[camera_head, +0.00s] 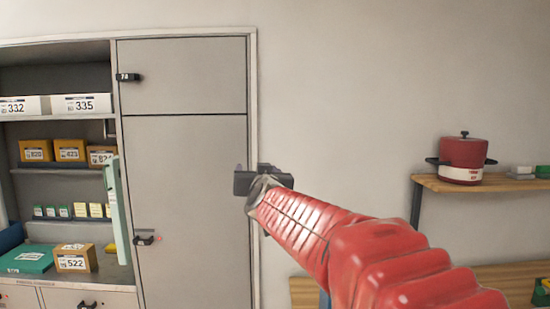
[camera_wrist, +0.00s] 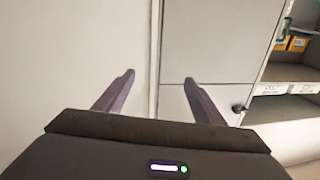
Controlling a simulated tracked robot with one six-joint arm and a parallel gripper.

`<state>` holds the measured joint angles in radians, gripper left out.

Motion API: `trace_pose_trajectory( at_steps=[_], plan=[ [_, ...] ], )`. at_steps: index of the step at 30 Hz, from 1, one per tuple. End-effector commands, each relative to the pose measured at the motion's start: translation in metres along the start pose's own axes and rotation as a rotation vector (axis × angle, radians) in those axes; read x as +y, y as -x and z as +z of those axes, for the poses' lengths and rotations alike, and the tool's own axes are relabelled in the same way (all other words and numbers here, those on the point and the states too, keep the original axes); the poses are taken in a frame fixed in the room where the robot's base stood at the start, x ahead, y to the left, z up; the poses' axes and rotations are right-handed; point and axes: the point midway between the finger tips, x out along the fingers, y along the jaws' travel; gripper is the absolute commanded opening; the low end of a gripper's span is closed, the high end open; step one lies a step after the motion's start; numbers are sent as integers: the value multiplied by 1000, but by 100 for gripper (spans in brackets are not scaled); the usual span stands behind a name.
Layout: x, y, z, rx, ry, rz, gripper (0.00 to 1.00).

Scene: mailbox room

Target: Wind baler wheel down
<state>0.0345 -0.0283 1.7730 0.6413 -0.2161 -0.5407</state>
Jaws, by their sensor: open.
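No baler and no wheel can be made out in either view. My red arm reaches in from the lower right of the head view, and my gripper (camera_head: 258,180) is near the picture's middle, in front of the wall by the tall cabinet's right edge. In the wrist view my gripper (camera_wrist: 159,77) is open, its two purple-grey fingers wide apart with nothing between them. The wall and the grey cabinet front show beyond the fingers.
A grey cabinet (camera_head: 190,200) with black latches stands left of my gripper. Shelves with numbered boxes (camera_head: 78,104) and a teal package (camera_head: 25,259) are further left. A red pot (camera_head: 463,152) sits on a wooden shelf (camera_head: 440,185) at right. The wall between is bare.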

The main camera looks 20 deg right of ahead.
Motion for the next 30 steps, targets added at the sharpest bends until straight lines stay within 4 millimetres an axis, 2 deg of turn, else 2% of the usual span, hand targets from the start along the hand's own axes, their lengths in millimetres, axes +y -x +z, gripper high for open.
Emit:
trace_pose_trajectory(
  at_steps=[1,6,14,20,27,30],
  plan=[
    [-7,17,8,-39,4,-33,63],
    [-26,70,49,-197,23,-128,63],
    [-34,165,125,-465,59,-207,63],
    [-22,246,188,-681,92,-216,63],
    [10,345,261,-934,139,-163,63],
    [23,377,283,-1013,154,-133,63]
  ],
)
